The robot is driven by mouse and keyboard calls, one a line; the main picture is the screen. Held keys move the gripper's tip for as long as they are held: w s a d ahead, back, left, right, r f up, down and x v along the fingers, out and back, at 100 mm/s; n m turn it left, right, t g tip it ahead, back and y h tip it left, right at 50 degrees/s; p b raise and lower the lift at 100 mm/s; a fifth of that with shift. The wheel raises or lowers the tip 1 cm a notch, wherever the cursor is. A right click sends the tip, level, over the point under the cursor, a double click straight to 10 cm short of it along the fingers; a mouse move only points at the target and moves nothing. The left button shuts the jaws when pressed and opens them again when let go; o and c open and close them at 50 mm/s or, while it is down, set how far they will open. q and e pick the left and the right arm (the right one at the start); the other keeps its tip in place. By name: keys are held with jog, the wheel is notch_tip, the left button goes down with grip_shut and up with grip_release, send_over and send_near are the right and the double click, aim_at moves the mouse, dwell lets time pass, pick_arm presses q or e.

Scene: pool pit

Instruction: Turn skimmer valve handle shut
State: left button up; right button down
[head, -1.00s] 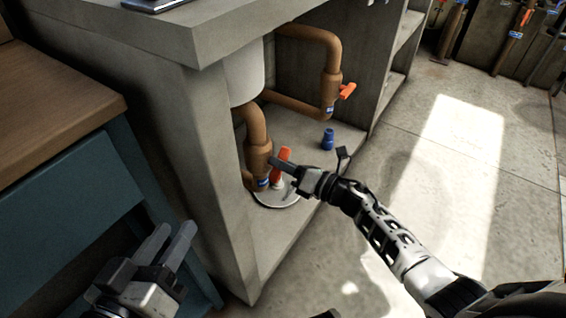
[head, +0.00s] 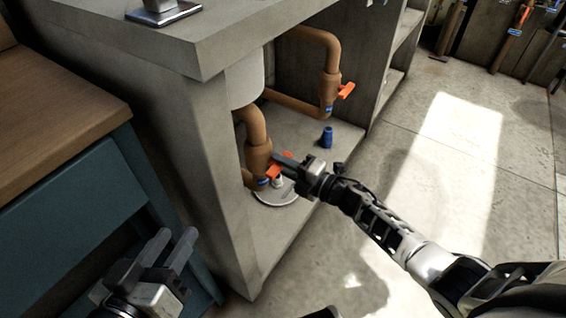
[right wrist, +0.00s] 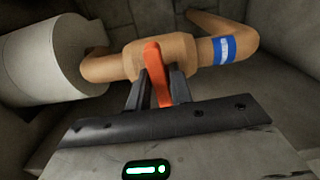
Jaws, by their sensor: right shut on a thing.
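The nearer brown valve (head: 258,158) stands under the counter and has an orange handle (head: 273,172). I cannot read which valve is the skimmer valve. My right gripper (head: 283,162) is shut on that orange handle. In the right wrist view the handle (right wrist: 157,72) sits between the two dark fingers, against the brown valve body (right wrist: 185,55). The handle now slants across the pipe in the head view, partly hidden by the gripper. My left gripper (head: 168,248) is open and empty at lower left, well away from the valves.
A farther brown valve (head: 331,91) has its own orange handle (head: 346,91). A small blue object (head: 327,136) stands on the shelf floor. A round whitish disc (head: 278,197) lies below the nearer valve. The concrete side panel (head: 215,185) stands between my grippers.

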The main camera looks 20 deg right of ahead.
pick_arm(q)
jog(key=shift+r, duration=0.1)
pick_arm(e)
jog(key=shift+f+m, duration=0.1)
jog(key=shift+m, duration=0.2)
jog(key=c, duration=1.3)
grip_release()
jog(key=shift+o, duration=0.2)
pick_arm(q)
jog(key=shift+r, duration=0.1)
pick_arm(e)
jog(key=shift+s+d, duration=0.1)
jog(key=shift+s, duration=0.05)
pick_arm(q)
jog(key=p, duration=0.1)
jog(key=a+f+m+g+y+p, duration=0.1)
jog(key=p, duration=0.1)
jog(key=shift+s+f, duration=0.25)
jog(key=shift+f, duration=0.05)
pick_arm(e)
jog(key=v, duration=1.5)
jog(key=shift+s+d, duration=0.25)
pick_arm(q)
jog(key=shift+w+r, duration=0.15)
jog(key=shift+r, duration=0.05)
